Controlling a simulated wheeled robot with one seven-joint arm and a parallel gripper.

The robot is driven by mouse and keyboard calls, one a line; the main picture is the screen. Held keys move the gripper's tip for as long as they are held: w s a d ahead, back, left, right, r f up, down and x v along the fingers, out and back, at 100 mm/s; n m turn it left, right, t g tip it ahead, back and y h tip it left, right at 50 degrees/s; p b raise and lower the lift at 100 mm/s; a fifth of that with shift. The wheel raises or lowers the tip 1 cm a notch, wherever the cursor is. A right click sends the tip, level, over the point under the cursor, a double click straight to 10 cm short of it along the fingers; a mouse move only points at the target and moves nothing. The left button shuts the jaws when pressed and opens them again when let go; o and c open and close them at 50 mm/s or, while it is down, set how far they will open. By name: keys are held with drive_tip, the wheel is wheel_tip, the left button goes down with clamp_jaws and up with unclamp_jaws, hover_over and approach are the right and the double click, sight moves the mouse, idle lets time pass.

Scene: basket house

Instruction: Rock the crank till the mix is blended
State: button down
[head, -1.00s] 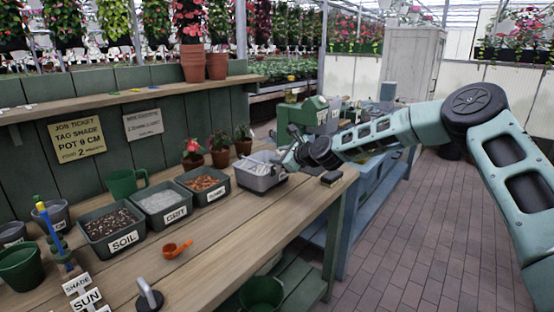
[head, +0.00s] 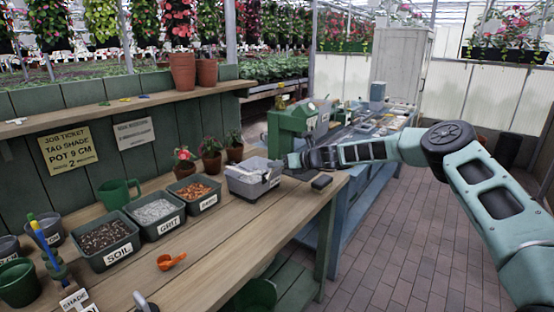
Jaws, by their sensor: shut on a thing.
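A grey mixing tub (head: 246,190) stands on the wooden bench, at the right end of a row of bins. My gripper (head: 277,168) is at the tub's right side, small in the head view, with my arm reaching in from the right. Its jaws are shut on what appears to be the tub's crank, of which only a small grey part shows at the jaws. The mix inside the tub cannot be made out.
Bins of soil (head: 104,238), grit (head: 155,212) and orange-brown material (head: 194,189) stand left of the tub. A dark block (head: 321,181) lies near the bench's right edge. A green machine (head: 288,124) stands behind.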

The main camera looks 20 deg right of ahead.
drive_tip(key=shift+w+d+f+m+p, duration=0.1)
drive_tip(key=shift+d+f+m+p, duration=0.25)
drive_tip(key=shift+d+f+m, duration=0.3)
drive_tip(key=shift+a+f, duration=0.1)
drive_tip(key=shift+f, duration=0.15)
drive_tip(key=c, duration=1.1)
unclamp_jaws()
drive_tip(key=shift+f, duration=0.1)
drive_tip(key=shift+a, duration=0.1)
drive_tip(key=shift+a+r, duration=0.1)
drive_tip(key=shift+r, duration=0.25)
drive_tip(key=b+v, duration=0.3)
drive_tip(key=v, duration=1.4)
drive_tip(key=shift+d, duration=0.4)
drive_tip(key=shift+w, duration=0.1)
